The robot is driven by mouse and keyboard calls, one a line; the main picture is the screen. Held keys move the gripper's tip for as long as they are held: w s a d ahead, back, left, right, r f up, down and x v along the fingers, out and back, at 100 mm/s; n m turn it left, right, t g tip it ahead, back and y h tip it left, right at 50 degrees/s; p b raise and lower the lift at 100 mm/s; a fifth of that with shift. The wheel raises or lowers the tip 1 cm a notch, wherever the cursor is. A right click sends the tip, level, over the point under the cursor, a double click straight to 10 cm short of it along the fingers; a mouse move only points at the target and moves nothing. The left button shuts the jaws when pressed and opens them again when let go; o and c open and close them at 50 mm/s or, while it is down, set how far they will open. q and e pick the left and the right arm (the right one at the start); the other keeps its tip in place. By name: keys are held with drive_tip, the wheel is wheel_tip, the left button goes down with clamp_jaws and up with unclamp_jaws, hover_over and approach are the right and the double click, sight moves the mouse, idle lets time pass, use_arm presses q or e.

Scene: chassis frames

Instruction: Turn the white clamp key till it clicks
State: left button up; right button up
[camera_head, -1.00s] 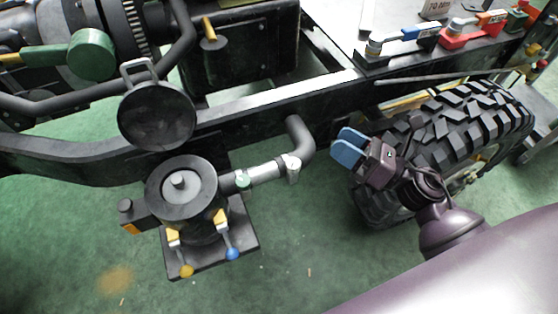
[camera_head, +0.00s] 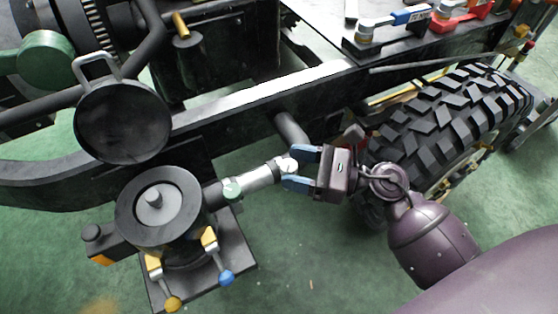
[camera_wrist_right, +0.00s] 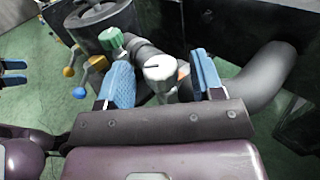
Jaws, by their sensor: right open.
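The white clamp key (camera_head: 289,164) sits on the pipe joint between the pump-like housing and the dark bent pipe (camera_head: 291,130). In the right wrist view the key's white round head (camera_wrist_right: 160,70) shows between my blue fingers. My right gripper (camera_head: 298,168) is open, its fingertips on either side of the key or just short of it. In the right wrist view the gripper (camera_wrist_right: 160,84) shows a gap on both sides of the key; contact cannot be told. My left gripper (camera_wrist_right: 14,72) shows only at the left edge of that view, its blue fingers apart.
The round housing (camera_head: 158,205) has yellow and blue ball levers below. A black frame rail (camera_head: 250,110) runs behind, and a tyre (camera_head: 450,115) stands to the right.

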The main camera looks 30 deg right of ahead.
drive_tip(key=shift+x, duration=1.75)
drive_tip(key=shift+c, duration=0.2)
